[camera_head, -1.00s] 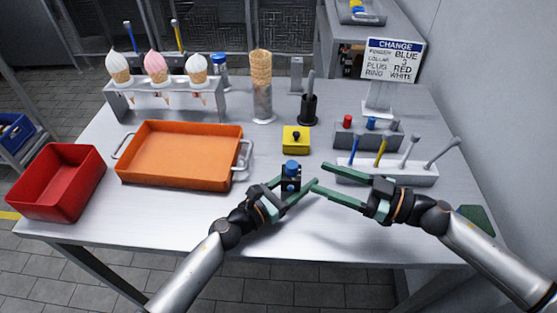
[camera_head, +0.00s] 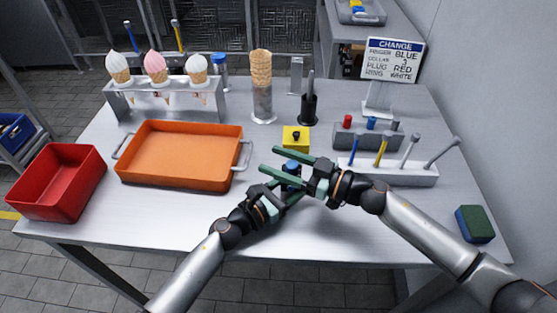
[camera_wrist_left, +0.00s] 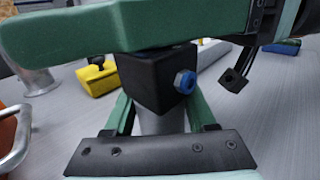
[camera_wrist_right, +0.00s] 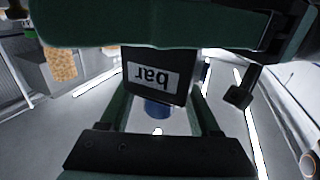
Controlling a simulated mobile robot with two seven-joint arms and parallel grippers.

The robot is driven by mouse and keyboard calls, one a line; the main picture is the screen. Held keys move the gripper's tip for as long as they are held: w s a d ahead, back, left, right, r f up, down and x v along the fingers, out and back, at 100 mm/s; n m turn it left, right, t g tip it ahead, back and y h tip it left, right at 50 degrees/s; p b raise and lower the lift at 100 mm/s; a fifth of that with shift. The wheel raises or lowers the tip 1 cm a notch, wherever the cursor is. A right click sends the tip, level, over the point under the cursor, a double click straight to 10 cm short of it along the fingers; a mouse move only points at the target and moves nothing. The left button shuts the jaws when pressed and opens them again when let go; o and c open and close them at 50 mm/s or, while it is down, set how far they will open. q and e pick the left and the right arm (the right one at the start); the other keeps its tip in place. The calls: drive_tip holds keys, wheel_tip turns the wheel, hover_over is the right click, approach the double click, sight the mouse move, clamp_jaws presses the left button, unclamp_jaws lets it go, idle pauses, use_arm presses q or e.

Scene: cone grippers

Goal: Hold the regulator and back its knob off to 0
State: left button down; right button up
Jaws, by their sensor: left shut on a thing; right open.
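The regulator is a black block with a blue knob; in the head view its knob (camera_head: 291,167) shows between the two grippers, its body mostly hidden. My left gripper (camera_head: 292,188) is shut on the regulator. In the left wrist view the block (camera_wrist_left: 150,78) sits between the green fingers, with the blue knob (camera_wrist_left: 185,82) on its right face. My right gripper (camera_head: 268,160) is open, its fingers reaching past the regulator. In the right wrist view the knob (camera_wrist_right: 157,108) lies between its fingers with gaps beside it, and the block bears an upside-down "bar" label (camera_wrist_right: 152,76).
A yellow block (camera_head: 296,136) with a black knob stands just behind the grippers. An orange tray (camera_head: 180,155) and red bin (camera_head: 60,182) are at left. A tool rack (camera_head: 400,176) and a green-and-blue block (camera_head: 475,224) are at right. The table's front is clear.

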clamp_jaws()
idle(0.5)
